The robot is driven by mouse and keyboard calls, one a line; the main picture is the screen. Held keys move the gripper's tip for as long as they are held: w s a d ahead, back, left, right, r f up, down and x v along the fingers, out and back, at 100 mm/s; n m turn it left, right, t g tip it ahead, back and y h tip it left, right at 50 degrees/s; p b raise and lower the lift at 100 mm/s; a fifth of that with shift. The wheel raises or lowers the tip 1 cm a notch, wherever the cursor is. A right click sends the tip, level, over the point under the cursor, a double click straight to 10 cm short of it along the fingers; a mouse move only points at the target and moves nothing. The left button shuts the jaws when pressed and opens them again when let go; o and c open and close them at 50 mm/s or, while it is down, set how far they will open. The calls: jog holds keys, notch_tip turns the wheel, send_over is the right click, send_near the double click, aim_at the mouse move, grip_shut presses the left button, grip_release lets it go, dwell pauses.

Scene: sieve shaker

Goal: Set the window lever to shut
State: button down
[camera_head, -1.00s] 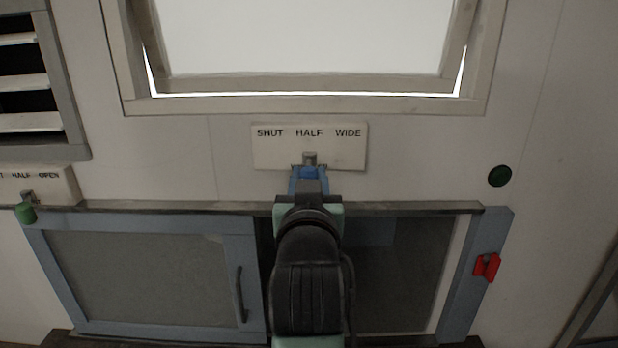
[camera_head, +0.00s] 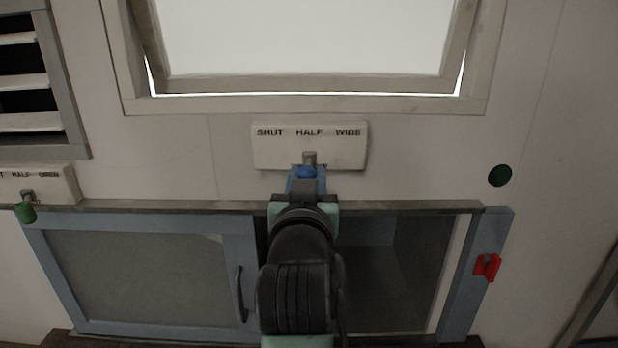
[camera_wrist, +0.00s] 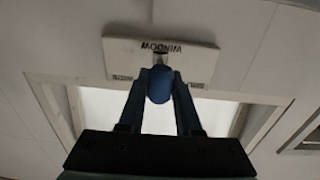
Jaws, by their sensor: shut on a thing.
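The window lever has a blue knob (camera_head: 305,172) on a grey stem, below a white plate (camera_head: 268,152) marked SHUT, HALF, WIDE. The stem stands under HALF. My gripper (camera_head: 305,178) is shut on the blue knob, reaching up from below. In the wrist view the knob (camera_wrist: 160,84) sits between my two fingers, under the plate (camera_wrist: 190,62) with the word WINDOW. The window (camera_head: 300,84) above is tilted partly open, with bright gaps along its lower edge and sides. My fingers and wrist hide part of the lever.
A second plate with a green knob (camera_head: 26,213) is at the left, below a louvred vent (camera_head: 28,82). A sliding-door cabinet (camera_head: 140,212) lies below, its right side open.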

jog(key=shift+w+a+r+m+h+b, duration=0.1)
jog(key=shift+w+a+m+h+b, duration=0.2)
jog(key=shift+a+h+b, duration=0.35)
jog(key=shift+w+a+r+m+h+b, duration=0.1)
jog(key=shift+a+m+h+b, duration=0.5)
jog(key=shift+a, duration=0.4)
jog(key=shift+w+a+r+m+h+b, duration=0.1)
jog(key=shift+w+a+m+h+b, duration=0.1)
jog(key=shift+a+h+b, duration=0.45)
jog(key=shift+a+r, duration=0.1)
jog(key=shift+a, duration=0.15)
jog(key=c, duration=1)
grip_release()
jog(key=o, duration=0.4)
jog(key=shift+w+a+f, duration=0.15)
jog(key=shift+w+f, duration=0.15)
jog(key=shift+f, duration=0.05)
jog(key=b+v, duration=0.5)
jog(key=v, duration=0.8)
jog(key=shift+d+r+g, duration=0.3)
